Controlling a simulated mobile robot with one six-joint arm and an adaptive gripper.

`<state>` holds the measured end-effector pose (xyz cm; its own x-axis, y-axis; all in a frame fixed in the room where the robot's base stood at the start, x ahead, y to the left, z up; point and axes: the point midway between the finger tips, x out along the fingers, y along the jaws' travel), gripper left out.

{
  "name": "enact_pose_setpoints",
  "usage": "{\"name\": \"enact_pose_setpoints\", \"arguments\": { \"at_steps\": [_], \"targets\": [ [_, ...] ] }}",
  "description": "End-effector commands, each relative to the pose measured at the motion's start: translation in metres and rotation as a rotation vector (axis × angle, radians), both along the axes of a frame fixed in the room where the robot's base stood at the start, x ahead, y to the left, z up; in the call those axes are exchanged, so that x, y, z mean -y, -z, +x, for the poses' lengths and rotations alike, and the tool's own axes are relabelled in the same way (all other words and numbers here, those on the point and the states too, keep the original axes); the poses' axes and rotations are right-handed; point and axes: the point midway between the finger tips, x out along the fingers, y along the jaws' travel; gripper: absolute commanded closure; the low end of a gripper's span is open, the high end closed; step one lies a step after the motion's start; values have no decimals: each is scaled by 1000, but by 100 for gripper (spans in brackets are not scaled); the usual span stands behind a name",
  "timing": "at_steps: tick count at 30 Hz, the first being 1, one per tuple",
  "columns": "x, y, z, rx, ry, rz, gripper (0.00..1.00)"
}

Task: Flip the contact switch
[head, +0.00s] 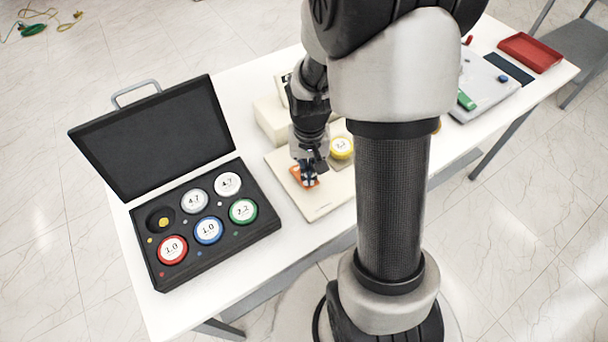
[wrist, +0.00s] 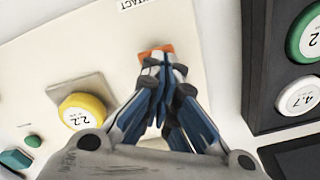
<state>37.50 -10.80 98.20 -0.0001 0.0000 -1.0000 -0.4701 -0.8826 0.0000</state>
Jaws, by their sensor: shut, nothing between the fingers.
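The contact switch shows as an orange piece on a cream board (head: 318,207). In the head view the switch (head: 298,181) is partly covered by my fingers. My gripper (head: 307,170) is shut and empty, pointing down at the switch. The blue-and-grey fingertips (wrist: 163,62) overlap the switch's edge in the wrist view. I cannot tell whether they touch it, or which way the switch is set.
A yellow 2.2 disc (head: 341,148) sits on the board beside my gripper; it also shows in the wrist view (wrist: 82,111). An open black case (head: 222,252) with several labelled discs stands to the left. A red tray (head: 530,52) is at the far right of the white table (head: 262,72).

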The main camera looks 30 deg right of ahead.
Motion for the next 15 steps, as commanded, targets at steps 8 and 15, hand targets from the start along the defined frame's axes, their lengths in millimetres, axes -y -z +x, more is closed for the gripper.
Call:
{"name": "enact_pose_setpoints", "arguments": {
  "at_steps": [8,15],
  "targets": [
    [0,5,0,0,0,0,100],
    [0,8,0,0,0,0,100]
  ]
}}
